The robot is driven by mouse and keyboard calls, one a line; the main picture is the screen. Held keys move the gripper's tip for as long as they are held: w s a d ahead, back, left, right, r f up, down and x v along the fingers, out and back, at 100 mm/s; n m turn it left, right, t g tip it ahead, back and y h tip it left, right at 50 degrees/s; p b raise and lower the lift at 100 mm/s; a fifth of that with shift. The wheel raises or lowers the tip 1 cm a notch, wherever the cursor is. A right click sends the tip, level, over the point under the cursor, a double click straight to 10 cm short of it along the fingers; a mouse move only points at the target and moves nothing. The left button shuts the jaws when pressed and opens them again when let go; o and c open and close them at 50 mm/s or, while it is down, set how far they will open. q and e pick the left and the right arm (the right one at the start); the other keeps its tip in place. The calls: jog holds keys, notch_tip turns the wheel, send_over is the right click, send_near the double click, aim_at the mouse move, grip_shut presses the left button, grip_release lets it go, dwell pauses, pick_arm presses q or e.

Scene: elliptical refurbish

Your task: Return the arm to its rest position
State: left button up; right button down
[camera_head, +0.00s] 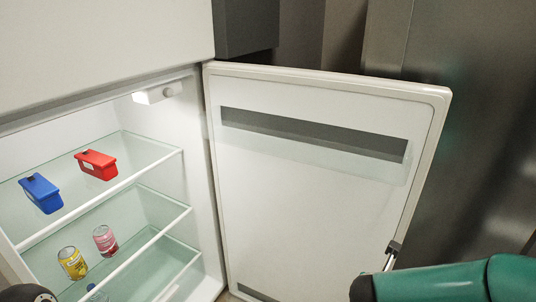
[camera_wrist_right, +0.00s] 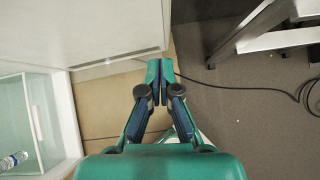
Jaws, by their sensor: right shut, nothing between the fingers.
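My right gripper (camera_wrist_right: 160,72) is shut and empty in the right wrist view, its teal fingertips together. It is over the floor, close to the lower edge of the white open fridge door (camera_wrist_right: 110,35). In the head view the teal right arm (camera_head: 440,284) comes in at the bottom right, in front of the open door (camera_head: 300,190). My left gripper does not show; only a dark rounded part, which I cannot identify for sure, is at the bottom left corner.
A bottle (camera_wrist_right: 12,160) lies lower. A metal frame (camera_wrist_right: 265,38) and black cable (camera_wrist_right: 235,88) are right of the gripper.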

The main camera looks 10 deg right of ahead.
jog(key=s+a+f+m+g+y, duration=0.25)
jog(key=s+a+f+m, duration=0.35)
jog(key=f+m, duration=0.35)
jog(key=s+a+f+m+g+y, duration=0.1)
jog(key=s+a+f+m+y, duration=0.35)
jog(key=f+m, duration=0.55)
jog(key=s+a+f+m+g+y, duration=0.2)
jog(key=s+a+f+m, duration=0.5)
jog(key=m, duration=0.4)
notch_tip(320, 180, up, 12)
jog(key=w+n+p, duration=0.1)
jog(key=p, duration=1.1)
jog(key=shift+d, duration=0.2)
jog(key=shift+w, duration=0.1)
